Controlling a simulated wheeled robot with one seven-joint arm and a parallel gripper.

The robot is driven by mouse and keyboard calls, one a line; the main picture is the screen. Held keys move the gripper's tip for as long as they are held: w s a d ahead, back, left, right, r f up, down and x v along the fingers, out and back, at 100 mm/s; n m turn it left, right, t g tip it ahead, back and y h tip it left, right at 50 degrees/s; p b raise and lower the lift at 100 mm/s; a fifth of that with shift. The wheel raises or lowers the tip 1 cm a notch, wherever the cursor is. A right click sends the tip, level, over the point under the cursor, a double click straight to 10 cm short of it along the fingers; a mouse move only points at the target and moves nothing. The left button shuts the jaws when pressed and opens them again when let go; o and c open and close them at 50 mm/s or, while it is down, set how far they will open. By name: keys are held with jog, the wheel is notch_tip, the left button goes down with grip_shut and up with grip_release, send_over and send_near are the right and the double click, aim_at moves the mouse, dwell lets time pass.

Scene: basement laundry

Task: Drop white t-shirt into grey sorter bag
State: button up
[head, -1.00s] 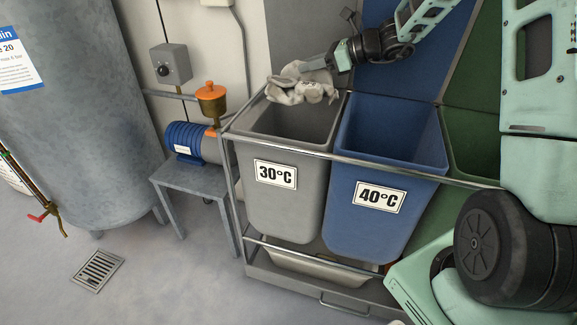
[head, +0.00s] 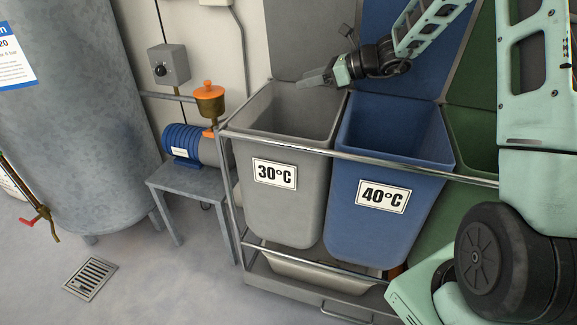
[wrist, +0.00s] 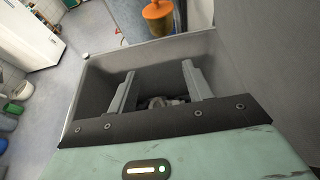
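The grey sorter bag (head: 290,218), labelled 30°C, stands upright in the metal frame at the middle of the head view. My gripper (head: 312,78) is over its mouth, near the back rim. In the wrist view my gripper (wrist: 157,82) has its two fingers wide apart, with nothing between them. The white t-shirt (wrist: 160,102) shows small and crumpled down inside the grey bag, beyond the fingers. In the head view the bag's front wall hides it.
The blue 40°C bag (head: 375,222) stands right of the grey one, with a green bag (head: 470,140) beyond. A metal rail (head: 400,163) runs across the front. A blue pump (head: 188,145) with an orange-capped brass cup (head: 210,100) stands to the left.

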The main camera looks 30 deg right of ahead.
jog(key=p+v, duration=0.4)
jog(key=v, duration=1.3)
jog(key=shift+s+d, duration=0.15)
